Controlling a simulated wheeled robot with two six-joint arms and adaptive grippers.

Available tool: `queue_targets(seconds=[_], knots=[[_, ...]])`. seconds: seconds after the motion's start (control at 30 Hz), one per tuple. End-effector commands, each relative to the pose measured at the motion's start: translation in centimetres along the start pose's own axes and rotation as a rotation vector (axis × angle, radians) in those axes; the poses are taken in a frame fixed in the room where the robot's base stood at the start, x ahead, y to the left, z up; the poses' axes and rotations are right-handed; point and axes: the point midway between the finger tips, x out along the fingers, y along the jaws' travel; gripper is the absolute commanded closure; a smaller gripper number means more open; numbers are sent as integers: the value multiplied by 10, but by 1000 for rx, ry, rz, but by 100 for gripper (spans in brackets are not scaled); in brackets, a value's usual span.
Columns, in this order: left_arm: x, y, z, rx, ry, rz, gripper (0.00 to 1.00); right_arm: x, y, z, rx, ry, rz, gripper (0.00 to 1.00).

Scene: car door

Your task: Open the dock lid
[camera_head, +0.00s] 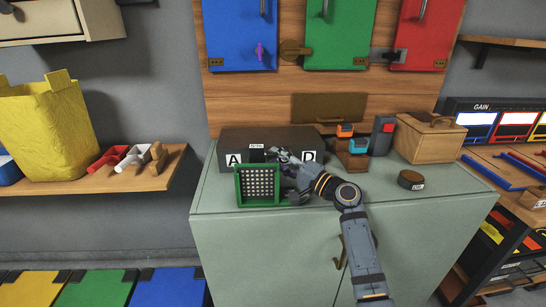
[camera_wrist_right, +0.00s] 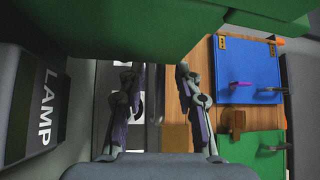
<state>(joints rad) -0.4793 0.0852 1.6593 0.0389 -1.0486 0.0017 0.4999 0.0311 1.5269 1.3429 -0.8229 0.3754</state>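A long dark box (camera_head: 228,142) with white labels reading "A" and "D" stands at the back of the grey-green cabinet top. It may be the dock, but I cannot make out its lid for certain. A green frame with a light grid (camera_head: 260,182) stands upright in front of it. My right gripper (camera_head: 282,158) is at the box's front, beside the green frame's upper right. In the right wrist view its two fingers (camera_wrist_right: 160,98) are apart, with nothing seen held between them. A green surface (camera_wrist_right: 120,30) fills the top there. My left gripper is out of view.
A wooden box (camera_head: 428,140), a dark round puck (camera_head: 411,180) and small orange and blue parts stand to the right. Blue, green and red doors hang on the wall behind. The wrist view shows a dark holder labelled "LAMP" (camera_wrist_right: 48,105). The cabinet's right front is clear.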

Motion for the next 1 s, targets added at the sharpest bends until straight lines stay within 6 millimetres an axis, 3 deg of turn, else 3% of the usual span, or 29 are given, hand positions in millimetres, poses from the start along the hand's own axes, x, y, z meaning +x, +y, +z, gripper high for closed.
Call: queue_targets(seconds=[0.17, 0.43, 0.7, 1.0], knots=[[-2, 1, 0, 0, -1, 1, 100, 18, 0, 0, -1, 1, 0, 66], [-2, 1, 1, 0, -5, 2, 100, 20, 0, 0, -1, 1, 1, 66], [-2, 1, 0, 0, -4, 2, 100, 20, 0, 0, -1, 1, 1, 100], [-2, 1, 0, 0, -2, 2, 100, 20, 1, 0, -1, 1, 1, 100]])
